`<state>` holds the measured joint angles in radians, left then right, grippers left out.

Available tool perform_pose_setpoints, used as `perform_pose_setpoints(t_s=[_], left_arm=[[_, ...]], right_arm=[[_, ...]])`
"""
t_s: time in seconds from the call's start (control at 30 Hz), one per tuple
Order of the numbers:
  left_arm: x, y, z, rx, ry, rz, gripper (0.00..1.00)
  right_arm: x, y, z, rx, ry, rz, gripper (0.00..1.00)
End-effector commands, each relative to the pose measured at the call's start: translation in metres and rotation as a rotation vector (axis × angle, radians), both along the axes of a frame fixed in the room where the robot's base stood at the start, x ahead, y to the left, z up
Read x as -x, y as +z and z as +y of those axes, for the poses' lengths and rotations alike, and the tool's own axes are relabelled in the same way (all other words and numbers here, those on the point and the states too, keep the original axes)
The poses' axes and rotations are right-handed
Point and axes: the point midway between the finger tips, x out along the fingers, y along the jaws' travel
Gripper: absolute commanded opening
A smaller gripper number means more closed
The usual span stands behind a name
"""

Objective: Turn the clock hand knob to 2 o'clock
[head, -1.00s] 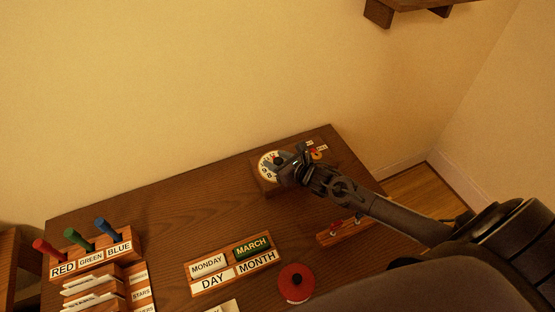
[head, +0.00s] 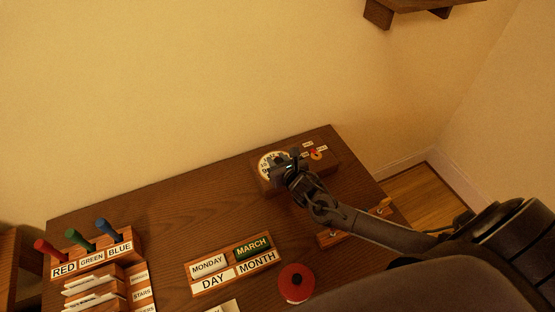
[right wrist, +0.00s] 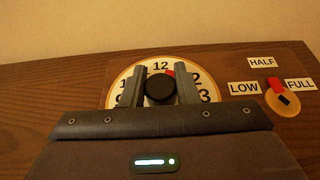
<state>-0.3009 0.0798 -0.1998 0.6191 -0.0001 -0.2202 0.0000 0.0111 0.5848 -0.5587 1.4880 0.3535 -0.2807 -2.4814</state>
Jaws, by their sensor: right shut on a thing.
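The white clock dial (head: 264,172) lies on a wooden box at the back of the desk. It also shows in the right wrist view (right wrist: 119,88), where 12, 2 and 3 can be read and other numerals are partly hidden. The round black hand knob (right wrist: 160,89) is at the dial's middle. A red pointer mark (right wrist: 171,73) shows between 12 and 2, near the 1 o'clock place. My right gripper (head: 284,163) is shut on the knob, with one finger on each side in the wrist view (right wrist: 160,88). My left gripper is out of view.
An orange selector knob (right wrist: 283,103) with LOW, HALF and FULL labels sits right of the dial. A day-and-month block (head: 233,265), a red disc (head: 296,283) and a rack with coloured pegs (head: 95,258) stand nearer. The middle of the desk is clear.

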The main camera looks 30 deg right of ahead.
Motion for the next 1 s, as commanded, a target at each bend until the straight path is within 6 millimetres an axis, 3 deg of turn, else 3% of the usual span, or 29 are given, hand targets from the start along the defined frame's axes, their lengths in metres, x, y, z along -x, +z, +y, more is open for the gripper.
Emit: perform_pose_setpoints(t_s=[0.6,1.0], left_arm=[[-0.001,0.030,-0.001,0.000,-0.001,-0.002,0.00],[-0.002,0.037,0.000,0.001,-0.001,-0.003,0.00]], right_arm=[[0.000,0.002,0.001,-0.001,-0.545,0.003,0.05],[0.001,0.000,-0.001,0.000,-0.720,0.001,0.05]])
